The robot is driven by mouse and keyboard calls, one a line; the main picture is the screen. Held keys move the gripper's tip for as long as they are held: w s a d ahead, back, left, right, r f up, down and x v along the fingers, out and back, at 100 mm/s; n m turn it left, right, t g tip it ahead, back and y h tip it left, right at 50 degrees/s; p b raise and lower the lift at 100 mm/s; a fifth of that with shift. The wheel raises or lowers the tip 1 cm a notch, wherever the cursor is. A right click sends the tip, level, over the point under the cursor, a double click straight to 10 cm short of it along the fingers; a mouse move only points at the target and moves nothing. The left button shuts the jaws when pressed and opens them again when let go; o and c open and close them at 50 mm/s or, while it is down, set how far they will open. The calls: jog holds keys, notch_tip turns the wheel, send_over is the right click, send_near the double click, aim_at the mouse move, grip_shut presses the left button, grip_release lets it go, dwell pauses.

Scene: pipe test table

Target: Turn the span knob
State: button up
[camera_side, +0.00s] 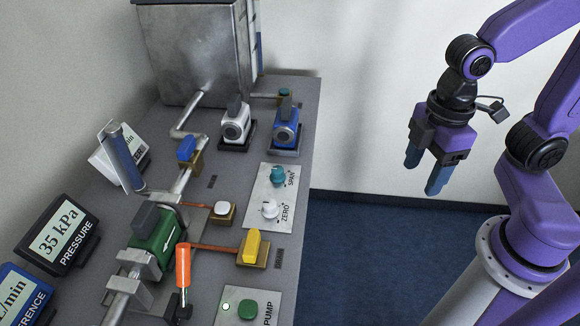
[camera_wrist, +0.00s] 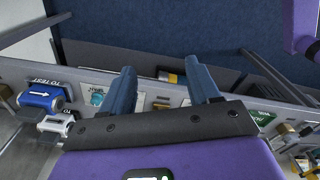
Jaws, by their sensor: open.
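The teal span knob (camera_side: 278,174) sits at the upper end of a pale panel (camera_side: 262,190) near the table's right edge, with "SPAN" printed beside it. The white zero knob (camera_side: 269,209) is on the same panel, just below it. My gripper (camera_side: 424,176) is open and empty, with its blue fingers pointing down. It hangs above the floor, well to the right of the table and apart from both knobs. In the wrist view the two open fingers (camera_wrist: 160,80) show with nothing between them.
White (camera_side: 236,124) and blue (camera_side: 286,130) devices stand above the panel. A yellow-handled valve (camera_side: 252,247), an orange lever (camera_side: 183,268) and a green pump button (camera_side: 248,309) lie below. Pipes and gauges fill the left. The space between gripper and table is clear.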

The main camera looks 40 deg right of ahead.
jog(key=w+a+r+n, duration=0.15)
jog(key=w+a, duration=0.25)
jog(key=w, duration=0.4)
jog(key=w+a+n, duration=0.2)
jog(key=w+a, duration=0.1)
jog(key=w, duration=0.5)
jog(key=n, duration=0.3)
send_near(278, 169)
notch_tip(278, 169, down, 9)
jog(key=shift+a+f, duration=0.1)
jog(key=shift+f, duration=0.15)
jog(key=c, duration=1)
jog(key=shift+c, duration=0.2)
